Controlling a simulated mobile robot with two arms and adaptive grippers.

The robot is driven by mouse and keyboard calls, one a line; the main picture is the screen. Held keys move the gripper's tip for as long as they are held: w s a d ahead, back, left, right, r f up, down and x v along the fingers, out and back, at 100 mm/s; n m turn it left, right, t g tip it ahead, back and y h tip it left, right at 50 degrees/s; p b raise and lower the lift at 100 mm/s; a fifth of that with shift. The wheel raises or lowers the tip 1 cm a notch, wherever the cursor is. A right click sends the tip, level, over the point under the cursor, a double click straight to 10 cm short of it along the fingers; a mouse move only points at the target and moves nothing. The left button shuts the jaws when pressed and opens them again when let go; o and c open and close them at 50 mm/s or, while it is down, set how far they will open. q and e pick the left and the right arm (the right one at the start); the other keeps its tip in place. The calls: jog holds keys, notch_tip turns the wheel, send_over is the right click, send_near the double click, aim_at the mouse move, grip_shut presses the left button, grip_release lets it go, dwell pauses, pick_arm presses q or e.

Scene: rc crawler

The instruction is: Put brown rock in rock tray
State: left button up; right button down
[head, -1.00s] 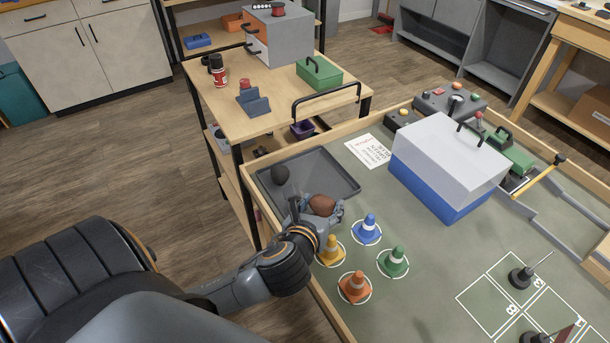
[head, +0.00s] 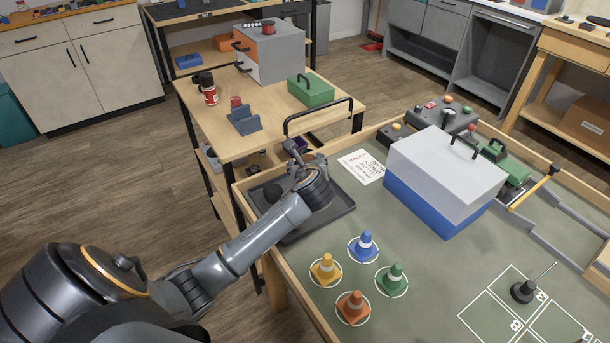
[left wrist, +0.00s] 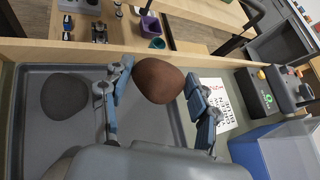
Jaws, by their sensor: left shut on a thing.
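The brown rock (left wrist: 159,81) is held between the fingertips of my left gripper (left wrist: 160,92) in the left wrist view. In the head view my left gripper (head: 306,165) is over the far right part of the dark grey rock tray (head: 335,212), and the arm and gripper mostly hide the rock. A dark grey rock (left wrist: 65,96) lies in the left part of the tray in the left wrist view. The rock appears raised above the tray; its exact height is hard to tell. My right gripper is not in view.
A sheet with printed text (head: 362,167) lies right of the tray. A blue and white box (head: 440,205) stands further right. Several cones, including a yellow one (head: 325,268), stand in front. A wooden rim (head: 256,228) borders the table. A side table (head: 205,115) stands behind.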

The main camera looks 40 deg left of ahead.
pick_arm(q)
jog(key=f, duration=0.1)
jog(key=w+a+f, duration=0.1)
jog(key=w+f, duration=0.1)
jog(key=shift+a, duration=0.35)
notch_tip(320, 180, down, 3)
jog(key=shift+w+a+f+b, duration=0.1)
jog(key=shift+w+f+b, duration=0.05)
jog(key=shift+b, duration=0.3)
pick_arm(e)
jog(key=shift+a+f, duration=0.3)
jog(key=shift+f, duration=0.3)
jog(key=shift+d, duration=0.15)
pick_arm(q)
jog(key=o, duration=1.3)
jog(key=shift+f, duration=0.1)
